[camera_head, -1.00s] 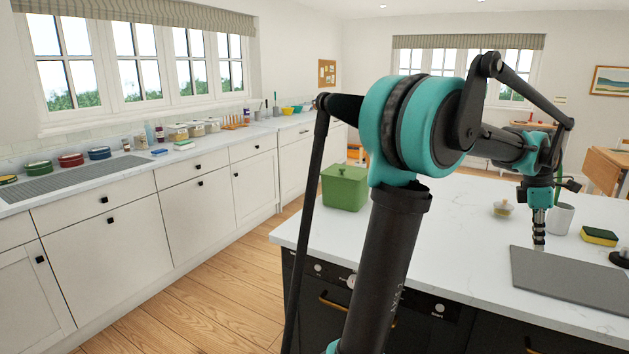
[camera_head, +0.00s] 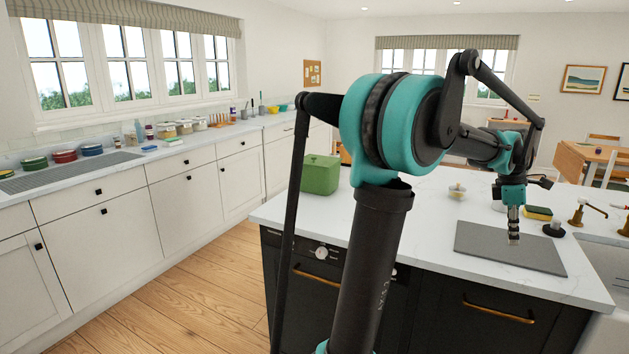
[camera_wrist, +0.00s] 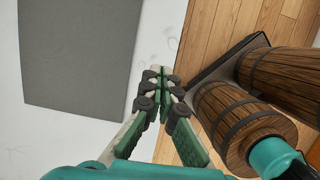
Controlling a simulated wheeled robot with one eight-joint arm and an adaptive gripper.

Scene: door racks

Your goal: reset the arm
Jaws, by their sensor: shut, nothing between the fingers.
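My gripper (camera_head: 514,238) hangs pointing down over the grey board (camera_head: 483,243) on the white island worktop in the head view. Whether its tips touch the board is hard to tell there. In the wrist view the fingers (camera_wrist: 164,73) with green pads meet at their tips, and nothing is between them. The grey board also shows at the upper left of the wrist view (camera_wrist: 80,50), beside the fingers. My arm is folded over the island, its elbow raised.
A green box (camera_head: 320,175) stands at the island's left end. A sponge (camera_head: 538,213), a dark round item (camera_head: 554,230) and a brass tap (camera_head: 577,214) are right of the gripper. A small jar (camera_head: 457,191) stands behind. Wooden floor (camera_head: 180,310) lies clear at left.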

